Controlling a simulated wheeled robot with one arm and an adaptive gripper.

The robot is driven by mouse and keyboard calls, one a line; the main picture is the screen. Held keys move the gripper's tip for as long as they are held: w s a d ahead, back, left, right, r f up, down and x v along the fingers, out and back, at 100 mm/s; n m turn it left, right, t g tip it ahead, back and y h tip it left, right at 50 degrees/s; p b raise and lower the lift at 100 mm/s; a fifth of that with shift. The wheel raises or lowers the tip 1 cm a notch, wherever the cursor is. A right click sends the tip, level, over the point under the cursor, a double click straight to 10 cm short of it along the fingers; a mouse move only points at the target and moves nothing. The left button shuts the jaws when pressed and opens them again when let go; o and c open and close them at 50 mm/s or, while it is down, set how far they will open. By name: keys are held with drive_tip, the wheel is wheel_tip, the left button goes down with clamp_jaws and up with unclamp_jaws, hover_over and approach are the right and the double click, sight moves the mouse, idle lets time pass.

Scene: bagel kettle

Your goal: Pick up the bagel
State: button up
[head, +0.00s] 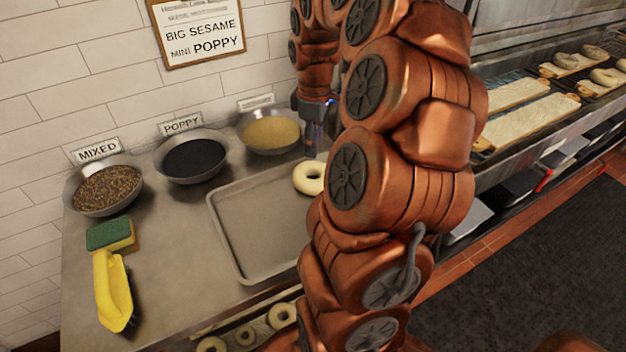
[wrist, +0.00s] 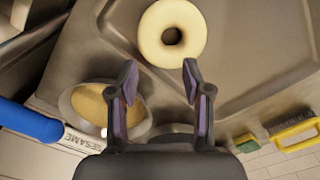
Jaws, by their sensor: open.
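A pale bagel (head: 309,178) lies on the grey metal tray (head: 228,225), partly hidden behind my arm in the head view. In the wrist view the bagel (wrist: 172,33) is whole, at the top middle, with its hole showing. My gripper (wrist: 158,82) is open and empty. Its two fingertips point toward the bagel, just short of its near edge in the picture. In the head view my arm hides much of the gripper, and its wrist (head: 316,112) shows by the sesame bowl.
Bowls of mixed seeds (head: 107,190), poppy (head: 193,158) and sesame (head: 268,131) stand along the wall. A sponge (head: 110,234) and a yellow brush (head: 113,290) lie left of the tray. More bagels (head: 245,335) sit below the counter's front edge. Boards with bagels are at right.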

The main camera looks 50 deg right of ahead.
sight(316, 164)
drive_tip(key=shift+s+d+f, duration=0.1)
drive_tip(key=shift+d+f, duration=0.1)
drive_tip(key=shift+d, duration=0.25)
drive_tip(key=shift+s+d+f, duration=0.1)
drive_tip(key=shift+d+f, duration=0.1)
drive_tip(key=shift+d, duration=0.2)
drive_tip(key=shift+w+a+f+p, duration=0.15)
drive_tip(key=shift+f+p, duration=0.25)
drive_tip(key=shift+f, duration=0.85)
drive_tip(key=shift+w+f+p, duration=0.15)
drive_tip(key=shift+f+p, duration=0.2)
drive_tip(key=shift+f, duration=0.85)
drive_tip(key=shift+w+a+f+p, duration=0.15)
drive_tip(key=shift+f+p, duration=0.25)
drive_tip(key=shift+f, duration=0.85)
drive_tip(key=shift+c, duration=0.4)
drive_tip(key=c, duration=0.7)
drive_tip(key=shift+c, duration=0.2)
